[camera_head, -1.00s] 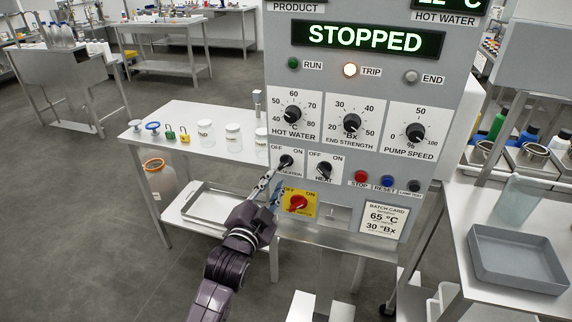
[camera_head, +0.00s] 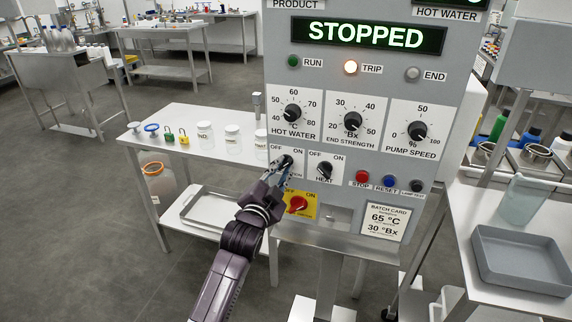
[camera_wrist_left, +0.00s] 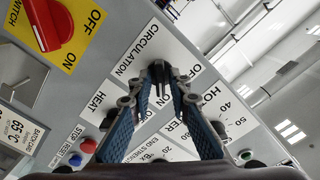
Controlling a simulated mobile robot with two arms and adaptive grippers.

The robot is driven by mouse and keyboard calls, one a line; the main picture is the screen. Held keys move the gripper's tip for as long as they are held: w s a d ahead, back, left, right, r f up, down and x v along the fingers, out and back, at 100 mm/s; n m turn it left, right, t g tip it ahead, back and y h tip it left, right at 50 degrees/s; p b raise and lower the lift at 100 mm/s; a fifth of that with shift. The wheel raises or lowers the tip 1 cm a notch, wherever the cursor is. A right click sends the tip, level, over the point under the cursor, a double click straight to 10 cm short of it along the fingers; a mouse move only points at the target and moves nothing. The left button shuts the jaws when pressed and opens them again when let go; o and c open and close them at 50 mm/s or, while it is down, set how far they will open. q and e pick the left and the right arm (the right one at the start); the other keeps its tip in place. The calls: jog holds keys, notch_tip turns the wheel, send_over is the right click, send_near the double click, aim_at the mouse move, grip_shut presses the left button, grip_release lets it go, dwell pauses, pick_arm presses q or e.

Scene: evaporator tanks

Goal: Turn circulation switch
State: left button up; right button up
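The circulation switch (camera_head: 287,160) is a black knob on a white plate marked OFF and ON, at the lower left of the grey panel. My left gripper (camera_head: 281,168) is up at this plate and hides part of its label. In the left wrist view its two blue-padded fingers stand open, one on each side of the black circulation knob (camera_wrist_left: 159,70). The tips are close to the knob; I cannot tell whether they touch it. The knob's exact setting is hard to read. My right gripper is not in view.
The heat knob (camera_head: 324,169) is just to the right. The red switch on a yellow plate (camera_head: 299,204) is just below the gripper. The display (camera_head: 368,38) reads STOPPED and the TRIP lamp (camera_head: 351,67) is lit. A side table (camera_head: 180,118) with jars stands left.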

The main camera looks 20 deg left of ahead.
pick_arm(q)
grip_shut()
jog(key=shift+r+n+p, duration=0.1)
jog(key=shift+n+p, duration=0.35)
jog(key=shift+n, duration=0.55)
jog(key=shift+n+p, duration=0.5)
jog(key=shift+n, duration=0.6)
